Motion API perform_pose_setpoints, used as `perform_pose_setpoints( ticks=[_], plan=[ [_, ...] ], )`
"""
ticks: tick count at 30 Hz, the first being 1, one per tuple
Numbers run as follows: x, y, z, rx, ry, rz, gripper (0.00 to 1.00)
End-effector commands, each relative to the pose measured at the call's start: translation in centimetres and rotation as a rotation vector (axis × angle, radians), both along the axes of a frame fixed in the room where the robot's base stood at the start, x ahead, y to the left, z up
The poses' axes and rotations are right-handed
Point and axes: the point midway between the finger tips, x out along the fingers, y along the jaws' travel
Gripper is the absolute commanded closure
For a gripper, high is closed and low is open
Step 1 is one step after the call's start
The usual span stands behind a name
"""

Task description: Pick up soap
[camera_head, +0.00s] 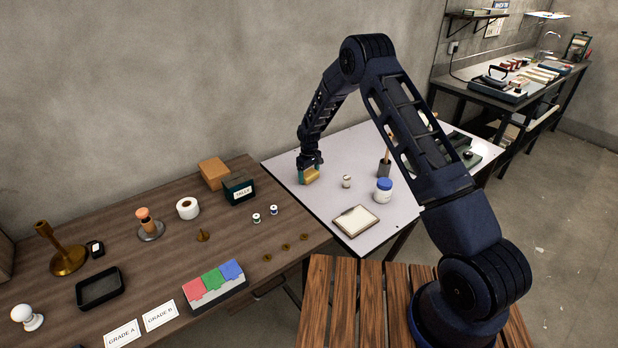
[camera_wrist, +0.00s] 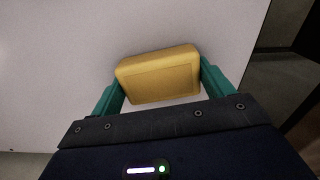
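The soap (camera_head: 310,177) is a yellow block at the white table's far left part, under my gripper (camera_head: 309,171). In the wrist view the soap (camera_wrist: 158,76) lies between the two teal fingers of my gripper (camera_wrist: 160,80), slightly tilted in the picture. Both fingers meet its short sides with no clear gap, so the gripper looks shut on it. Whether the soap rests on the tabletop or is just above it cannot be told.
On the white table (camera_head: 325,207) stand a small jar (camera_head: 347,181), a blue-lidded white bottle (camera_head: 383,191), a dark cup (camera_head: 384,168) and a clipboard (camera_head: 356,220). A wooden table (camera_head: 110,240) with a brown box (camera_head: 213,173) and a dark sign (camera_head: 239,191) adjoins it on the left.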

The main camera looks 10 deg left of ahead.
Motion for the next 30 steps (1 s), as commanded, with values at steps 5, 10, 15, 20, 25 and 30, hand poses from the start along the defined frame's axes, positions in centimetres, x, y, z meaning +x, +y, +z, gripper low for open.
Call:
perform_pose_setpoints(
  ticks=[5, 10, 15, 20, 25, 30],
  plan=[
    [0.0, 0.0, 0.0, 0.001, -0.001, 0.0, 0.47],
    [0.0, 0.0, 0.3, 0.001, -0.001, 0.0, 0.47],
    [0.1, 0.0, 1.9, 0.002, -0.003, -0.001, 0.47],
    [0.1, 0.0, 5.3, 0.003, -0.004, -0.002, 0.47],
    [0.1, 0.0, 9.8, 0.003, -0.003, -0.001, 0.47],
    [0.1, 0.0, 14.0, 0.002, -0.004, -0.001, 0.47]
  ],
)
